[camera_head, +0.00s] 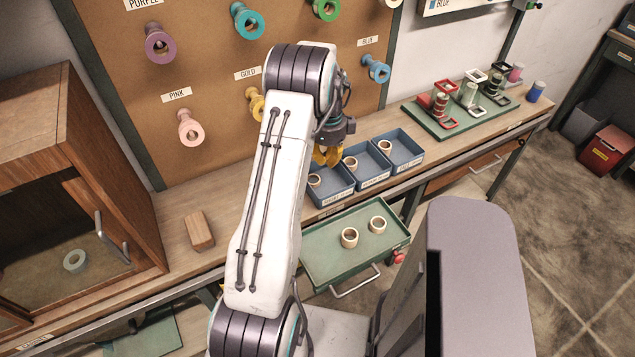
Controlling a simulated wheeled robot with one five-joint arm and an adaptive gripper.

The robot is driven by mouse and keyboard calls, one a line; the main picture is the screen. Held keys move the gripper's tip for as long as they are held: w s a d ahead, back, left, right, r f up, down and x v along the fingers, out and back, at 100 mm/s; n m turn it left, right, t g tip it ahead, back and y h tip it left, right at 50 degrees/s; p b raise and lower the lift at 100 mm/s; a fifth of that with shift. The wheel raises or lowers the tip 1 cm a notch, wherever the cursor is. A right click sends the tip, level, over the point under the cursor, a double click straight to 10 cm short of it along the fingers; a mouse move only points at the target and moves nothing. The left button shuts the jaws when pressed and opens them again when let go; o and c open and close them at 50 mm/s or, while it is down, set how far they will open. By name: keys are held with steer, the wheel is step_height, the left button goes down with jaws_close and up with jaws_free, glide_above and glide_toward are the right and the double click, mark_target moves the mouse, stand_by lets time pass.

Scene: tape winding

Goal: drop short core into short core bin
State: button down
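Three blue bins stand in a row on the bench: a left bin (336,198), a middle bin (374,182) and a right bin (409,166). Their front labels are too small to read, so I cannot tell which is for short cores. A pale ring-shaped core shows in the left bin (314,180), the middle bin (351,163) and the right bin (384,147). My gripper (327,156), with yellow fingers, is at the back of the left bin, partly hidden by my arm. I cannot see whether it holds anything.
A green tray (325,262) in front of the bench holds two cores (349,237) (377,225). A green fixture board (470,118) is at right. Spools hang on the pegboard behind.

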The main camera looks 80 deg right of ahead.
steer(key=m, duration=0.4)
steer(key=shift+d, duration=0.1)
steer(key=b, duration=0.4)
glide_above(327, 190)
steer(key=shift+d+f, duration=0.1)
steer(key=shift+f, duration=2.95)
steer(key=c, duration=1.3)
jaws_free()
steer(key=shift+c, duration=0.2)
steer(key=shift+r, duration=0.1)
step_height(327, 190, up, 12)
steer(key=shift+f, duration=0.1)
